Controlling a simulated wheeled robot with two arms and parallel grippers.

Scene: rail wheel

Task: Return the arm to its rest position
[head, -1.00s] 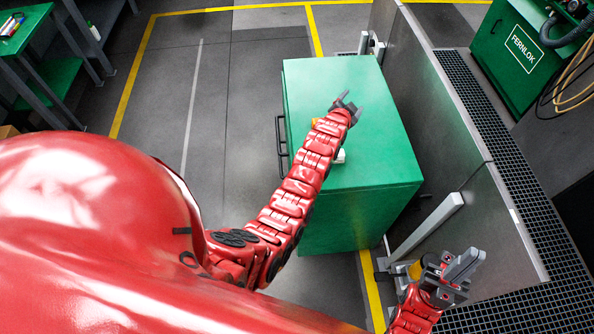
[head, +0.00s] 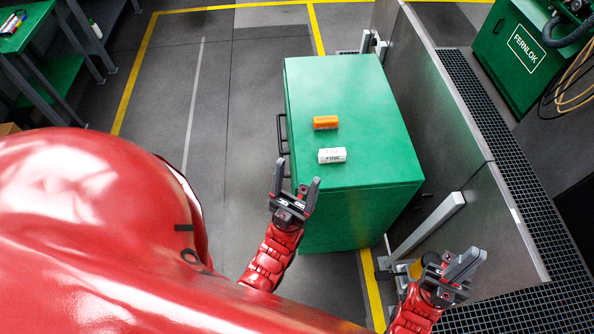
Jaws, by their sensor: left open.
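My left gripper (head: 294,187) is at the near left corner of the green cabinet, with its two fingers spread apart and nothing between them. Its red arm comes up from the bottom of the head view. My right gripper (head: 461,266) is at the lower right, beside the grey wall panels. Its fingers look close together from this angle, and I cannot tell whether there is a gap.
The green cabinet (head: 370,110) carries an orange block (head: 326,122) and a white block (head: 332,155) on its top. A grey wall (head: 440,90) runs along its right side. A green bench (head: 28,30) stands at the far left. The floor left of the cabinet is clear.

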